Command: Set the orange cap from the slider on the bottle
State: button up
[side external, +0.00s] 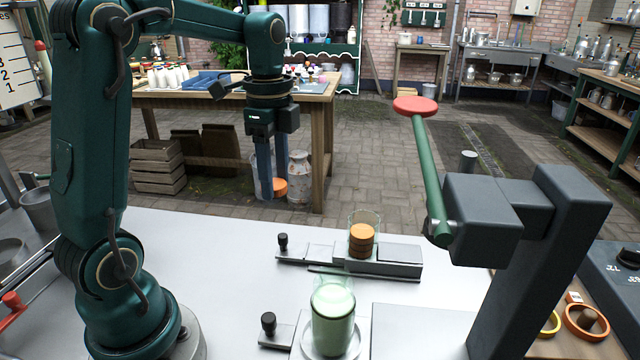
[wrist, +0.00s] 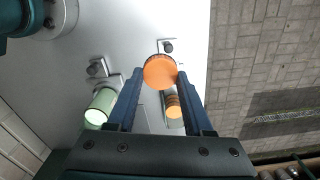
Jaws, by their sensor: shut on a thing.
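My gripper (side external: 267,190) is shut on an orange cap (side external: 280,187), held in the air above the far edge of the white table. In the wrist view the cap (wrist: 160,71) sits between the two fingertips. The slider (side external: 395,252) carries a clear tube (side external: 364,220) with a stack of orange caps (side external: 361,239) in it. It stands to the right of my gripper and lower. The bottle (side external: 333,318), pale green and glassy, stands upright on a round plate at the front. Its top shows no cap. The bottle also shows at left in the wrist view (wrist: 100,107).
A dark press (side external: 540,230) with a green lever (side external: 428,165) and red knob (side external: 415,106) stands right of the bottle. A black-knobbed slide (side external: 269,324) lies left of the bottle. The white table (side external: 220,260) is clear between my base and the slider.

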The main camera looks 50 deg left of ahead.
jog(key=shift+s+d+r+m, duration=0.5)
jog(key=shift+d+m, duration=1.1)
jog(key=shift+d, duration=1.75)
jog(key=shift+s+d+r+m, duration=0.3)
jog(key=shift+s+d+m, duration=0.35)
jog(key=shift+d+m, duration=1.8)
jog(key=shift+s+d+r+m, duration=0.4)
jog(key=shift+s+d+m, duration=0.25)
jog(key=shift+d, duration=3.55)
jog(key=shift+w, duration=0.15)
jog(key=shift+f, duration=0.6)
jog(key=shift+f, duration=0.45)
jog(key=shift+f, duration=0.25)
